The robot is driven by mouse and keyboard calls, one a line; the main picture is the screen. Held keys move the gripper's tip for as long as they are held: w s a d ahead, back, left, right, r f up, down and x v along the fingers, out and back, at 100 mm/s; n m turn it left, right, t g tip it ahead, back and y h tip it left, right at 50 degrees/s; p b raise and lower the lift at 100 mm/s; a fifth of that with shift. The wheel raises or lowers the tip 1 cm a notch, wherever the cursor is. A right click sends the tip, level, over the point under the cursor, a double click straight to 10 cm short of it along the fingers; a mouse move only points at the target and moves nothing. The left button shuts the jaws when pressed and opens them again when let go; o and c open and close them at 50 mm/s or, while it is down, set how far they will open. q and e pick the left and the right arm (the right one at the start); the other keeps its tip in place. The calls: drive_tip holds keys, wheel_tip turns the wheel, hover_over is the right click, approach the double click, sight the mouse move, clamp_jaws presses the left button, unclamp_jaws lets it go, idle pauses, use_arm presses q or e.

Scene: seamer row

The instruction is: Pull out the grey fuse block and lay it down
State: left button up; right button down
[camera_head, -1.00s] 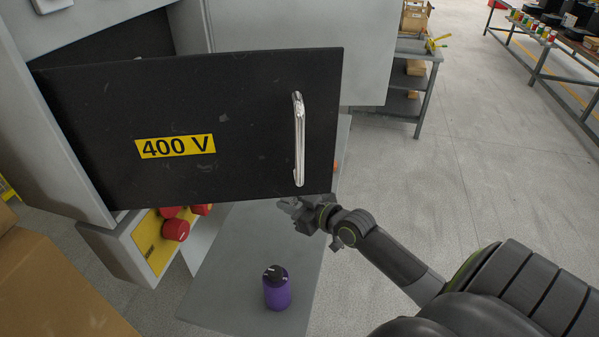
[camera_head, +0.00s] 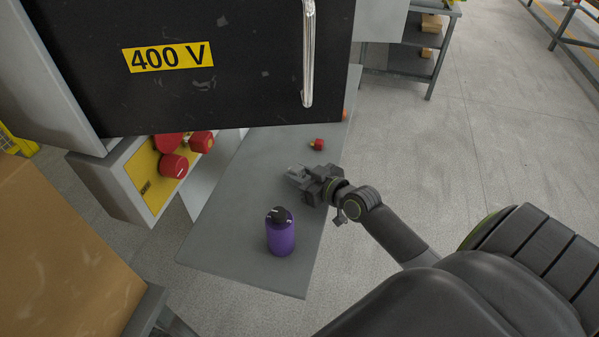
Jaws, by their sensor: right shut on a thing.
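My right gripper (camera_head: 303,179) is low over the grey shelf (camera_head: 236,228), below the black door. It is shut on a small light-grey piece (camera_head: 296,171), which looks like the grey fuse block; the jaws hide much of it. I cannot tell whether the piece touches the shelf. The black door (camera_head: 230,98) with the yellow 400 V label (camera_head: 168,57) and a metal handle (camera_head: 308,55) stands across the upper left and hides what is behind it. My left gripper is not in view.
A purple bottle (camera_head: 281,238) with a dark cap stands on the shelf, in front of the gripper. A small red piece (camera_head: 317,144) lies behind it. Red buttons (camera_head: 174,165) on a yellow panel are at the left, above a cardboard box (camera_head: 60,255). The shelf left of the gripper is clear.

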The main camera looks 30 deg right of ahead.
drive_tip(key=shift+f, duration=0.45)
drive_tip(key=c, duration=1)
unclamp_jaws()
drive_tip(key=shift+s+r, duration=0.1)
drive_tip(key=p+v, duration=0.2)
drive_tip(key=v, duration=1.5)
drive_tip(key=shift+s, duration=0.1)
